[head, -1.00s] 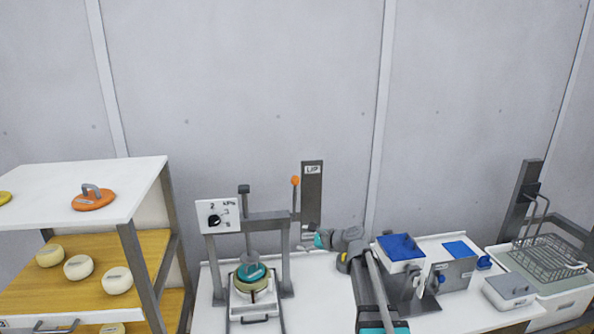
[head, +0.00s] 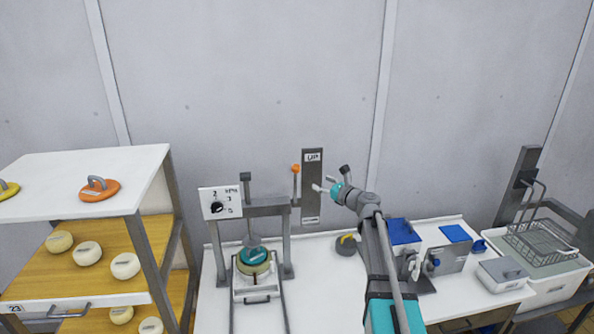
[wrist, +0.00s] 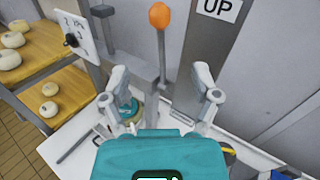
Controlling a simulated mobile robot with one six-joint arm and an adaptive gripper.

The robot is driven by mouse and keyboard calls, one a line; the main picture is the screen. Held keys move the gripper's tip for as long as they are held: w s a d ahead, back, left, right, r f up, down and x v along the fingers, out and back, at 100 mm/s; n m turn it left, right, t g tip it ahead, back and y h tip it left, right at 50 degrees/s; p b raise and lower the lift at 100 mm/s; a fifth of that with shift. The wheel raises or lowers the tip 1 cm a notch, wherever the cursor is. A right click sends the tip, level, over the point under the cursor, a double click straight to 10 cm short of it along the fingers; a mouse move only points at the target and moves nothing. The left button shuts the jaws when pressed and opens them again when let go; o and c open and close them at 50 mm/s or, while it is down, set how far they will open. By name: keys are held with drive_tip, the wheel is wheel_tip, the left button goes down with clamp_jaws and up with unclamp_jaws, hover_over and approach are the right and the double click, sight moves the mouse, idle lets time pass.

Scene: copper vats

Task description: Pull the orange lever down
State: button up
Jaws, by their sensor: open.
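The orange lever is a grey rod with an orange ball knob (head: 295,168), upright on the right side of the press frame (head: 268,207). Its knob shows at the top of the wrist view (wrist: 159,15). A grey panel marked "UP" (head: 312,190) stands just right of it. My gripper (head: 323,184) is right of the lever, in front of the panel in the head view. In the wrist view my gripper (wrist: 161,78) has its fingers wide apart and empty. The lever's rod appears between the fingers but beyond them, with the knob above the fingertips.
A white dial box (head: 220,202) is on the press's left. A teal-topped round mould (head: 255,257) sits under the press. Right of my arm are a blue-topped unit (head: 402,232) and a wire basket (head: 543,240). A shelf with cheeses (head: 88,252) stands left.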

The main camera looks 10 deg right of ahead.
sight(296, 170)
drive_tip(key=x, duration=1.3)
drive_tip(key=shift+w+a, duration=0.2)
drive_tip(key=shift+w, duration=0.05)
clamp_jaws()
drive_tip(key=shift+d, duration=0.15)
